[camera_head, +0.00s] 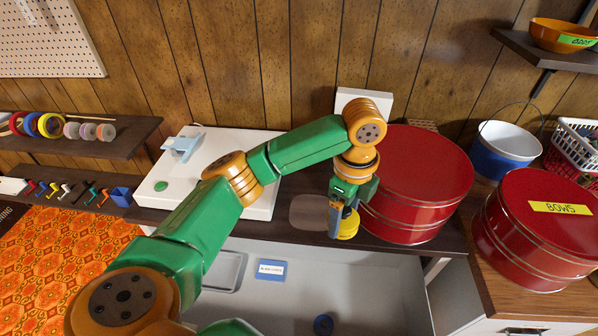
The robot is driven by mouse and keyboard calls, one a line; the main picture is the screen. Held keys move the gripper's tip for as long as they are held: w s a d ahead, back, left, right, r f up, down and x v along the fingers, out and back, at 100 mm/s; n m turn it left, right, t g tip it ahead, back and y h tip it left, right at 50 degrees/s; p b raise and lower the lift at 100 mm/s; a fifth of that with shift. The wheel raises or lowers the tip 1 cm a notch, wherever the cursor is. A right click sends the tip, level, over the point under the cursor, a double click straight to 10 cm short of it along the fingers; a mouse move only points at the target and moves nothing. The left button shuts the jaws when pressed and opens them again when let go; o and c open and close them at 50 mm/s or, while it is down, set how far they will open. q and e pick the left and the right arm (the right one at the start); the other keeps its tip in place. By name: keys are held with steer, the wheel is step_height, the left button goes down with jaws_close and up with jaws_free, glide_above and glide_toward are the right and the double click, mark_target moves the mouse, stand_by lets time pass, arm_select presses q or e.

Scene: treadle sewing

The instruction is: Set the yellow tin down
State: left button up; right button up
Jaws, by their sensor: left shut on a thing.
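The yellow tin (347,227) is a small, rounded yellow thing near the middle of the head view, partly covered by my left gripper (342,210). That gripper points down and is shut on the tin. The tin shows at the front edge of the dark counter (290,225), just left of a large red round tin. I cannot tell whether its base touches the counter or hangs above it. My right gripper is out of the picture.
A red tin (418,190) stands close on the right; another, labelled BOWS (535,235), is farther right. A white board (222,165) lies on the left. Below the counter, an open drawer (385,290) holds a blue labelled box (271,270). A blue-white bucket (503,150) stands behind.

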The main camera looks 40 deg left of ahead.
arm_select(q)
steer(key=w+a+f, duration=0.2)
steer(key=a+f, duration=0.1)
steer(key=a, duration=0.1)
steer(key=w+a+f+b, duration=0.1)
steer(key=w+a+f, duration=0.1)
steer(key=a+f, duration=0.1)
steer(key=w+a+f+b, duration=0.1)
steer(key=a+f, duration=0.3)
steer(key=shift+w+a, duration=0.35)
steer(key=shift+w, duration=0.05)
step_height(320, 180, down, 3)
steer(key=shift+r, duration=0.2)
steer(key=shift+f, duration=0.3)
steer(key=o, duration=1.3)
steer(key=shift+o, duration=0.2)
step_height(320, 180, up, 12)
steer(key=shift+r, duration=0.25)
